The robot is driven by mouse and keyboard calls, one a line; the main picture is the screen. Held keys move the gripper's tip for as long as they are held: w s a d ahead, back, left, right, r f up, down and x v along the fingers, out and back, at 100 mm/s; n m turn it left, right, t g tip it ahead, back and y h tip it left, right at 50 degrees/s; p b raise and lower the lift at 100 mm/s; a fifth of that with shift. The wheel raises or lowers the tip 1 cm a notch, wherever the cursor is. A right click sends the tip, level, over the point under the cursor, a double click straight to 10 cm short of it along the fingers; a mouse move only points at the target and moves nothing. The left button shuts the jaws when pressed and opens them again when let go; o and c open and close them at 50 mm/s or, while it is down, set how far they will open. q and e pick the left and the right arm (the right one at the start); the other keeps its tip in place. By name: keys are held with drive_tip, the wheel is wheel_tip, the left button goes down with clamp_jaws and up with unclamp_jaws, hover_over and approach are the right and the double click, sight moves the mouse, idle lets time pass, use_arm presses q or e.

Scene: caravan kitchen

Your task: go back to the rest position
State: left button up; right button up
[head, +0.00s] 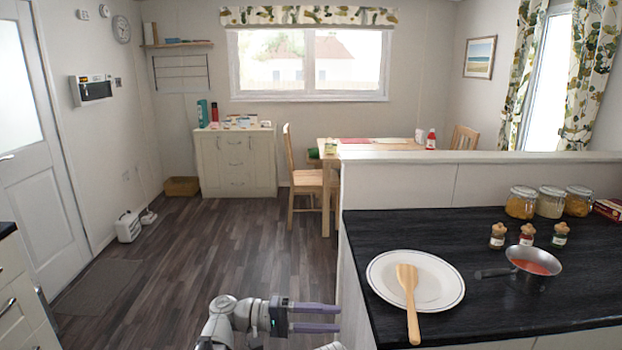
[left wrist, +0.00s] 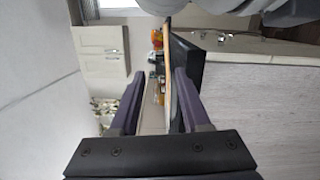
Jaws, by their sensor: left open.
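My left gripper (head: 335,317) is low in the head view, left of the kitchen counter's front corner. Its two purple-grey fingers are parallel, apart and point right, with nothing between them. In the left wrist view the fingers (left wrist: 159,76) are spread, and the room and the counter show beyond them. The gripper is apart from the plate and spatula.
A dark counter (head: 400,235) on the right bears a white plate (head: 385,283) with a wooden spatula (head: 410,295) across it, a saucepan (head: 533,268) of red sauce, and several jars. Wood floor (head: 200,240) is open at left. A dining chair (head: 300,185) stands behind.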

use_arm(q)
drive_tip(key=s+a+f+y, duration=0.1)
drive_tip(key=a+f+y, duration=0.15)
drive_tip(key=f, duration=0.25)
drive_tip(key=s+a+f+t+y, duration=0.1)
drive_tip(key=f+y, duration=0.2)
drive_tip(key=f, duration=0.1)
drive_tip(key=s+a+f+y, duration=0.1)
drive_tip(key=f+y, duration=0.2)
drive_tip(key=f, duration=0.2)
drive_tip(key=s+a+f+t+y, duration=0.1)
drive_tip(key=a+f+y, duration=0.35)
drive_tip(key=a, duration=0.35)
drive_tip(key=s+a+f+y, duration=0.2)
drive_tip(key=a+f+y, duration=0.25)
drive_tip(key=a, duration=0.25)
drive_tip(key=s+d+r+m+g+y, duration=0.15)
drive_tip(key=s+d+m, duration=0.3)
drive_tip(key=d, duration=0.55)
wheel_tip(320, 180, up, 14)
drive_tip(key=p, duration=1.4)
drive_tip(key=shift+s+a, duration=0.2)
drive_tip(key=shift+a, duration=0.05)
use_arm(e)
wheel_tip(320, 180, up, 14)
drive_tip(key=shift+a+r, duration=0.15)
drive_tip(key=shift+a, duration=0.25)
use_arm(q)
drive_tip(key=shift+f+t, duration=0.15)
drive_tip(key=shift+t, duration=0.1)
